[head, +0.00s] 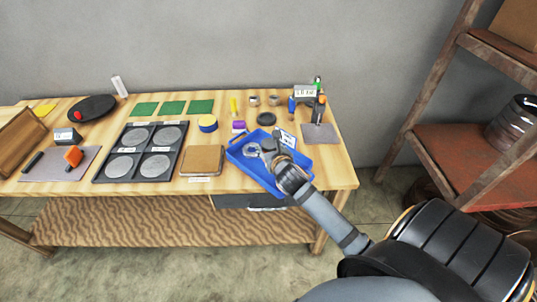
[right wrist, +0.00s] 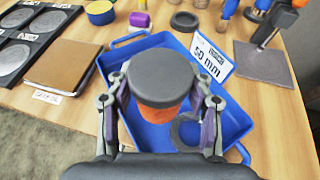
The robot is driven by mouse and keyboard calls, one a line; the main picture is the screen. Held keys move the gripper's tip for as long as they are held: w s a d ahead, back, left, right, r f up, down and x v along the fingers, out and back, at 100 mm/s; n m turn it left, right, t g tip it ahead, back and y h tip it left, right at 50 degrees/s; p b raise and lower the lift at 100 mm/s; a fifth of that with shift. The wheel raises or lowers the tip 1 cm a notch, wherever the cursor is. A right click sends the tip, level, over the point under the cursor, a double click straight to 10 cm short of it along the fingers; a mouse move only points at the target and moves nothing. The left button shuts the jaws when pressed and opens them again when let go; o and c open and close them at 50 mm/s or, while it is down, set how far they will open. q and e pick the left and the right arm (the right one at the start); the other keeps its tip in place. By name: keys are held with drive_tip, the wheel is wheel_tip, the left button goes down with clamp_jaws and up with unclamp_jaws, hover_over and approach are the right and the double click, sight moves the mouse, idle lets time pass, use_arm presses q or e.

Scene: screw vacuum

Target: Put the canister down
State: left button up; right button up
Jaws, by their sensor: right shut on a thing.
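The canister (right wrist: 160,78), orange with a dark grey cap, is between the fingers of my right gripper (right wrist: 160,92) in the right wrist view. My right gripper is shut on it, cap towards the camera. The blue tray (right wrist: 238,118) lies below and around them, with a white "50 mm" label on its far right side. In the head view my right gripper (head: 276,152) is over the blue tray (head: 247,164) at the table's right part. The canister's underside is hidden, so I cannot tell whether it touches the tray. My left gripper does not show.
A grey ring (right wrist: 188,131) lies in the tray. A brown pad (right wrist: 62,68) and a black panel with grey discs (head: 140,152) are left of the tray. A dark round disc (head: 266,119) lies behind it. A grey mat with an upright tool (head: 320,110) is to the right.

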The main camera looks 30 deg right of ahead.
drive_tip(key=w+d+f, duration=0.1)
drive_tip(key=f, duration=0.1)
drive_tip(key=w+d+f, duration=0.1)
drive_tip(key=w+f, duration=0.1)
drive_tip(key=w+d+f, duration=0.1)
drive_tip(key=w+f, duration=0.1)
drive_tip(key=shift+w, duration=0.1)
drive_tip(key=shift+w+d+f, duration=0.1)
drive_tip(key=shift+w+f, duration=0.05)
drive_tip(key=shift+f, duration=0.8)
drive_tip(key=shift+w+d+f, duration=0.1)
drive_tip(key=shift+f, duration=0.8)
drive_tip(key=o, duration=1.2)
drive_tip(key=shift+f, duration=0.1)
drive_tip(key=shift+o, duration=0.2)
